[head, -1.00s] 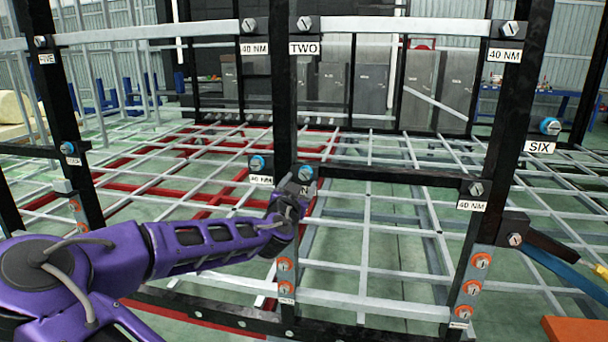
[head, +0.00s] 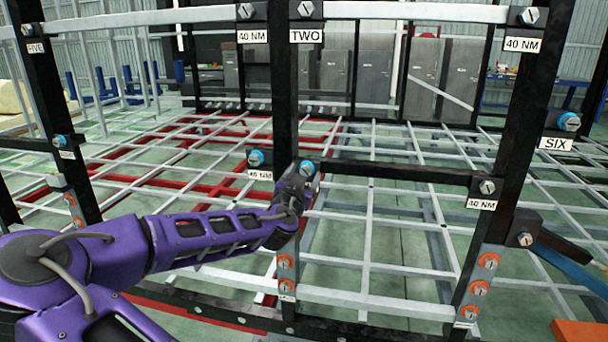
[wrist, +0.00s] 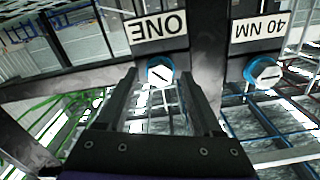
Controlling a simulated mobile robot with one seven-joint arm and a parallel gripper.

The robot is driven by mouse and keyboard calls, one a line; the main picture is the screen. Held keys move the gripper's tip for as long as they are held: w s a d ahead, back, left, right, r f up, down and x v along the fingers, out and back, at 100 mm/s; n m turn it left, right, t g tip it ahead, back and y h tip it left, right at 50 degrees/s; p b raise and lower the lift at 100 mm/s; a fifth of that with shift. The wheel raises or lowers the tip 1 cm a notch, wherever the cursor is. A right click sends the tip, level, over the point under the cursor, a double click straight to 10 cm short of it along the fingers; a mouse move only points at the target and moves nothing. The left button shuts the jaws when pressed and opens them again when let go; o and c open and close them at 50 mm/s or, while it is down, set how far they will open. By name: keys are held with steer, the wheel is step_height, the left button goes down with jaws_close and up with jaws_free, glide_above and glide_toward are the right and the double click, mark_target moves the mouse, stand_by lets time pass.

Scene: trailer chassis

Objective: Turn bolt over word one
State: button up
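The bolt at word ONE (wrist: 160,72) has a slotted grey head and a blue ring. In the wrist view, which is upside down, it shows between my gripper's fingers, next to the white ONE label (wrist: 157,27). In the head view the same bolt (head: 307,168) sits on the middle black post, and my gripper hides the label below it. My gripper (wrist: 160,80) is open, one finger on each side of the bolt. It also shows from behind in the head view (head: 300,181). I cannot tell whether the fingers touch the bolt.
Another blue-ringed bolt (head: 255,158) with a 40 NM label (head: 260,175) is just left of the post; it also shows in the wrist view (wrist: 262,72). A black crossbar (head: 400,171) runs right from the post.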

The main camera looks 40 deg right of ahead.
jaws_close()
steer(key=shift+n, duration=0.4)
